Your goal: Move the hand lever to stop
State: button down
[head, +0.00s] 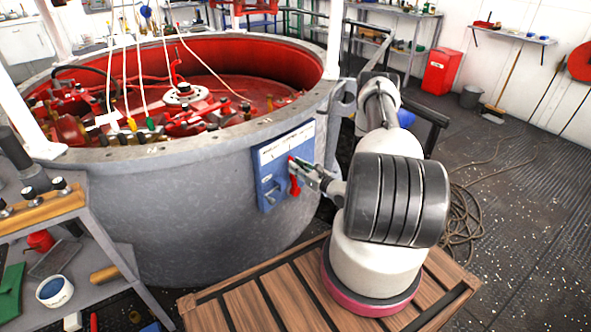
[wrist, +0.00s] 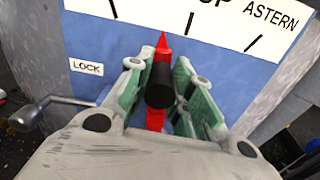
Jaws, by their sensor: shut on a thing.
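The hand lever (head: 293,182) is red and sits on a blue panel (head: 265,192) on the side of the big grey drum. In the wrist view, the lever's pointed red tip (wrist: 162,43) and black round knob (wrist: 160,86) show. My gripper (head: 304,170) is shut on the lever, its green-padded fingers on both sides of the knob. A white scale plate (wrist: 225,28) carries tick marks, the letters "OP" and the word "ASTERN". The tip points between the left and middle ticks, nearer the middle one. The lever's lower part is hidden by my gripper.
A "LOCK" label (wrist: 86,67) and a metal handle (wrist: 45,112) are left of the lever. The open drum (head: 200,200) holds red machinery. A tool shelf (head: 70,215) stands at left; a slatted wooden platform (head: 255,300) lies below. Coiled rope (head: 462,215) lies on the floor at right.

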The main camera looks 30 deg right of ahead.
jog(key=shift+w+d+r+m, duration=0.15)
jog(key=shift+w+d+m, duration=0.1)
jog(key=shift+d+m, duration=0.25)
jog(key=shift+w+d+r+m, duration=0.1)
jog(key=shift+w+d+m, duration=0.2)
jog(key=shift+d, duration=0.4)
jog(key=c, duration=1.3)
grip_release()
jog(key=shift+o, duration=0.3)
jog(key=v, duration=1.1)
jog(key=shift+s+d+f, duration=0.1)
jog(key=shift+s, duration=0.6)
jog(key=shift+f, duration=0.1)
